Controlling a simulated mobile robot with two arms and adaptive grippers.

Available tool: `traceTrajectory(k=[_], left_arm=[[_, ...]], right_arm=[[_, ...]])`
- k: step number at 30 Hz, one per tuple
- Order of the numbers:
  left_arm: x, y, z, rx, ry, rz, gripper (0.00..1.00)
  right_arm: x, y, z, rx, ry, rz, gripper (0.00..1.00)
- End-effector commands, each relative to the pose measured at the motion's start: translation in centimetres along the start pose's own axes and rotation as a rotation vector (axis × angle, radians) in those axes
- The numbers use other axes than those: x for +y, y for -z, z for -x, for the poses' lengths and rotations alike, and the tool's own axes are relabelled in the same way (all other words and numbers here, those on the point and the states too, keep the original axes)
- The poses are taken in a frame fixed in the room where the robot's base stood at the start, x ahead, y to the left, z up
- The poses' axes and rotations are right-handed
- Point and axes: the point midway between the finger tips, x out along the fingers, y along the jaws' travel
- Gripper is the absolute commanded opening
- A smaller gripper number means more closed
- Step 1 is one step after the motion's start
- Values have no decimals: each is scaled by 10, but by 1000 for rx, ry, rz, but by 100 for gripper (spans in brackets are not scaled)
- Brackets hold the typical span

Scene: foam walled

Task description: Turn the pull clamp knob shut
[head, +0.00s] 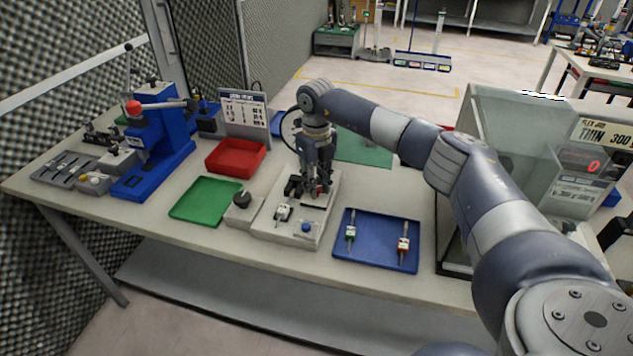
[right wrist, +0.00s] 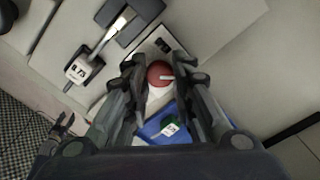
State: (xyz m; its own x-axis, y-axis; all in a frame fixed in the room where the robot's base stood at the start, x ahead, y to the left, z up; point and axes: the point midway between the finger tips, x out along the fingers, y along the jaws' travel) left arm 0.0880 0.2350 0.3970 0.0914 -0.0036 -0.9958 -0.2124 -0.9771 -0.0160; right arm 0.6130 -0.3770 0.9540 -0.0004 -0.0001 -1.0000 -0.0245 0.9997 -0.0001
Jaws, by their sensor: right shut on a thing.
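A red knob with a white mark (right wrist: 160,73) sits on the light grey fixture (head: 268,228), between the fingertips of my right gripper (right wrist: 158,76). In the head view my right gripper (head: 319,186) points down onto the back right part of the fixture, and only a little red shows at its tips. The right gripper is shut on the red knob. The fingers hide part of the knob's sides, and I cannot tell how far it is turned. My left gripper is out of view.
On the fixture are a white labelled part (head: 283,212) and a blue knob (head: 305,228). A blue tray (head: 376,262) with two tools lies to the right. Green (head: 190,213) and red (head: 217,165) trays lie left. A clear-walled machine (head: 490,130) stands right.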

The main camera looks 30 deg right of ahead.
Motion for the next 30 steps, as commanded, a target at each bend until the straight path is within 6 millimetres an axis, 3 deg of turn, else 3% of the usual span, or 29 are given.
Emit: traceTrajectory(k=[12, 13, 15, 26, 30], left_arm=[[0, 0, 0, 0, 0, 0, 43], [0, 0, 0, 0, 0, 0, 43], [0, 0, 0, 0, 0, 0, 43], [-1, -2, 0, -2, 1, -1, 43], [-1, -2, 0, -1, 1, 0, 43]], right_arm=[[0, 0, 0, -1, 0, -8, 0], [0, 0, 0, -1, 0, -8, 28], [0, 0, 0, -1, 0, -8, 44], [0, 0, 2, -1, 0, -6, 44], [0, -1, 16, -4, -1, -7, 44]])
